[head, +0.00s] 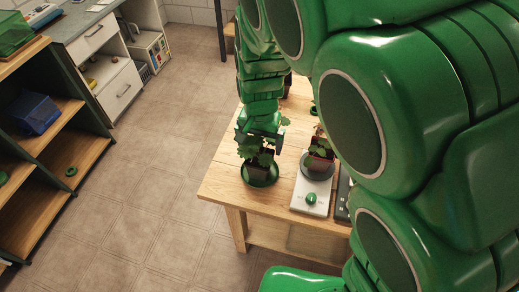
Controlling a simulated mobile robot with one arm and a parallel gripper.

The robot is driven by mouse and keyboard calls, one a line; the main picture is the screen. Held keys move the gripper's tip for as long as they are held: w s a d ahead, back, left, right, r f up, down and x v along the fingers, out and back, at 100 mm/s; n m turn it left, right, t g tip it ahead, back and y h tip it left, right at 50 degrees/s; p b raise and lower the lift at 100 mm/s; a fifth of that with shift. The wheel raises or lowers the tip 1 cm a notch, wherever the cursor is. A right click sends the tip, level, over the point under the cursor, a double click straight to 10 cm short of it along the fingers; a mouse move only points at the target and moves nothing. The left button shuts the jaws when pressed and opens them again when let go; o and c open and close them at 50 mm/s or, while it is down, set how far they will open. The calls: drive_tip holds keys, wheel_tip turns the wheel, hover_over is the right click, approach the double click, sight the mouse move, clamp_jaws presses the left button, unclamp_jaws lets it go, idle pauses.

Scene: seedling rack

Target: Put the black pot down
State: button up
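The black pot (260,169) holds a leafy green plant. It appears upright, over or on a green saucer (260,184) at the table's near left corner; I cannot tell whether its base touches the saucer. My gripper (263,141) points down at the plant from above and behind. Leaves hide the fingertips and the pot's rim, so I cannot see whether the fingers grip the pot.
To the right, a reddish pot (319,160) with a seedling stands on the round plate of a white device (311,194). The wooden table (229,187) is bare left of the saucer. Shelves (75,160) stand at far left, with open floor between. My arm covers the right side.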

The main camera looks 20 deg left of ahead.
drive_tip(key=shift+r, duration=1.2)
drive_tip(key=shift+w, duration=0.1)
drive_tip(key=w+d+r+m+t+y, duration=0.1)
drive_tip(key=w+d+r+m, duration=0.15)
drive_tip(key=w, duration=0.35)
drive_tip(key=w+d+r+m, duration=0.2)
drive_tip(key=w+r+m, duration=0.15)
drive_tip(key=w, duration=0.35)
drive_tip(key=w+d+r+m+t+y, duration=0.1)
drive_tip(key=w+d+r+m, duration=0.15)
drive_tip(key=w, duration=0.35)
drive_tip(key=w+d+r+m+t, duration=0.2)
drive_tip(key=w+d+r+m, duration=0.75)
drive_tip(key=w+d, duration=0.55)
drive_tip(key=s+x, duration=0.1)
drive_tip(key=x, duration=0.7)
drive_tip(key=shift+f, duration=0.6)
